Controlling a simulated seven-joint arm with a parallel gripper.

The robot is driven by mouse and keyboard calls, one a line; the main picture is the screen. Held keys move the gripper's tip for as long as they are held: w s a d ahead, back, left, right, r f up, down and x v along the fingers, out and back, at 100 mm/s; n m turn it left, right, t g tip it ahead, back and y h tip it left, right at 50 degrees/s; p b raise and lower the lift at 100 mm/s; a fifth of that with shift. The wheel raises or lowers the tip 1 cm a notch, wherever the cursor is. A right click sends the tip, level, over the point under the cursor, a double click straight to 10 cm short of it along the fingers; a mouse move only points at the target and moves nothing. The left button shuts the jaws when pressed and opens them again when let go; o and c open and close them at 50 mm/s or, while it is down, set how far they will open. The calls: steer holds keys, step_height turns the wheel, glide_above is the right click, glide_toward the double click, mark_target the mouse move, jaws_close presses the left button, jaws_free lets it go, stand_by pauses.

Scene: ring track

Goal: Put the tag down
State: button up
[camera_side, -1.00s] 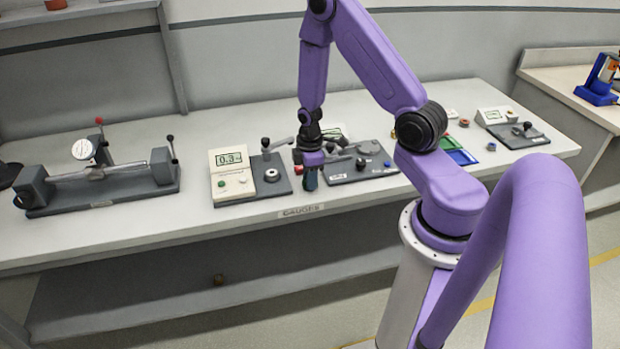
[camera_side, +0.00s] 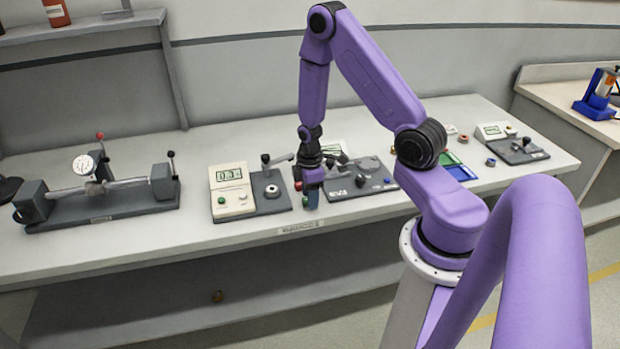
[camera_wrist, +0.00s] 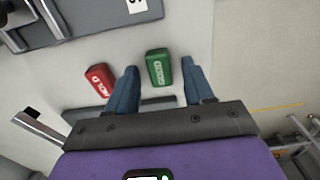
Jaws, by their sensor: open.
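A green tag (camera_wrist: 158,67) with white lettering too small to read lies on the pale bench top. It sits between my gripper's blue fingertips (camera_wrist: 160,72), with a gap visible on each side. A red tag (camera_wrist: 100,79), seemingly lettered HOLD, lies to the left, outside the fingers. In the side view my gripper (camera_side: 311,197) points down low over the bench's front part, beside a grey gauge plate. A bit of green shows at its fingers. My gripper is open. The gap between tag and bench is not clear.
A gauge box with a display (camera_side: 230,190) and its dark plate stand left of my gripper. Another dark plate (camera_side: 372,187) with knobs is close on its right. A dial gauge bench (camera_side: 100,192) stands far left. The bench's front edge is near.

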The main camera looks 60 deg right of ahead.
step_height(320, 180, up, 11)
steer(key=s+a+r+n, duration=0.1)
steer(key=s+a+r, duration=0.25)
steer(key=a, duration=0.35)
steer(key=s+a+r+n, duration=0.1)
steer(key=s+a+r, duration=0.1)
steer(key=a+r, duration=0.35)
steer(key=s+a+r, duration=0.1)
steer(key=s+a, duration=0.2)
steer(key=s, duration=0.4)
steer(key=s+a+r+n, duration=0.1)
steer(key=s+a, duration=0.3)
steer(key=s, duration=0.4)
steer(key=shift+a+r+n, duration=0.25)
steer(key=shift+r+n, duration=0.05)
steer(key=shift+r, duration=0.35)
